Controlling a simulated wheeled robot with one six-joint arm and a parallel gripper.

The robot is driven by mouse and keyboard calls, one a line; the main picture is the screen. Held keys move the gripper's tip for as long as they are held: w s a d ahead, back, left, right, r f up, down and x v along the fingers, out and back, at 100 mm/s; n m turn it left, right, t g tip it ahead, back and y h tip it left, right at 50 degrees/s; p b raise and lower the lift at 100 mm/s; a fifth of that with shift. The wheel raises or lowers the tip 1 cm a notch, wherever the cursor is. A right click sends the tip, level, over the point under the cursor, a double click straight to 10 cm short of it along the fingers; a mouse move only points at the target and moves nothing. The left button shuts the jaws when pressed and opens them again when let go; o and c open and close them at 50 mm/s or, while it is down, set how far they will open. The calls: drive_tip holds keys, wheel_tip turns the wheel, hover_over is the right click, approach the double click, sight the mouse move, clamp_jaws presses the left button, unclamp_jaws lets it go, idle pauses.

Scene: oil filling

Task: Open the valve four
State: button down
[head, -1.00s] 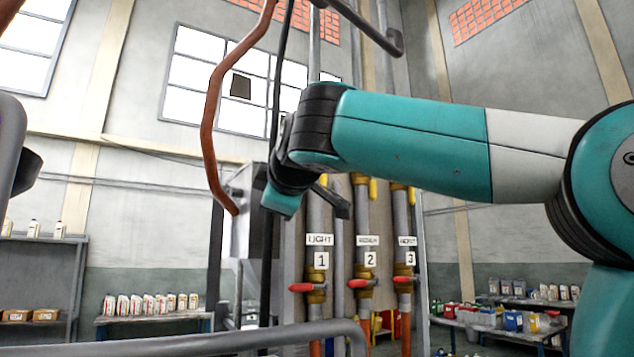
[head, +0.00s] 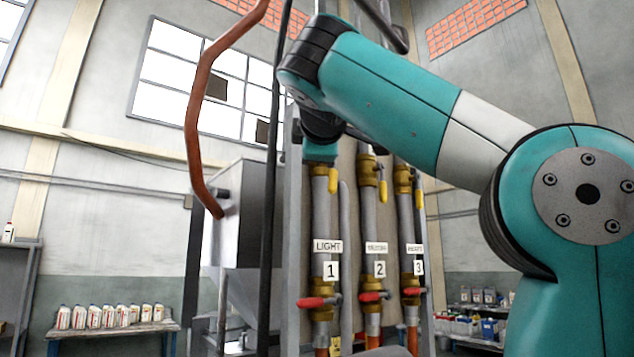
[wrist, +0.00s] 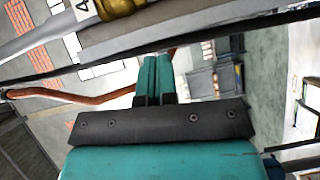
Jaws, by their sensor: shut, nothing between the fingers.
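In the wrist view, my gripper (wrist: 154,62) has its two teal fingers pressed together with nothing between them. A white label with a 4 (wrist: 84,8) is cut off at the top edge, with a brass fitting (wrist: 120,7) beside it on a pale pipe. The fingers are apart from that fitting. No handle of valve four can be made out. In the head view, pipes 1, 2 and 3 show red-handled valves: valve 1 (head: 316,302), valve 2 (head: 373,296) and valve 3 (head: 411,291).
A grey metal hopper (head: 247,215) stands left of the pipes. A reddish-brown hose (head: 196,125) and a dark vertical pole (head: 268,210) hang in front. A bench with white bottles (head: 110,328) is at lower left. Yellow handles (head: 333,180) sit higher on the pipes.

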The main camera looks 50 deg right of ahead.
sight(333, 182)
drive_tip(key=s+d+p+x, duration=0.2)
drive_tip(key=x, duration=1.1)
drive_tip(key=shift+f, duration=0.2)
drive_tip(key=shift+s+d+f+b, duration=0.1)
drive_tip(key=shift+d+f+b, duration=0.1)
drive_tip(key=shift+d+b, duration=0.2)
drive_tip(key=shift+s+d+f+n+h+b, duration=0.1)
drive_tip(key=shift+d+f+n+h+b, duration=0.1)
drive_tip(key=shift+d+n+h+b, duration=0.2)
drive_tip(key=shift+r+n, duration=0.2)
drive_tip(key=shift+n, duration=0.1)
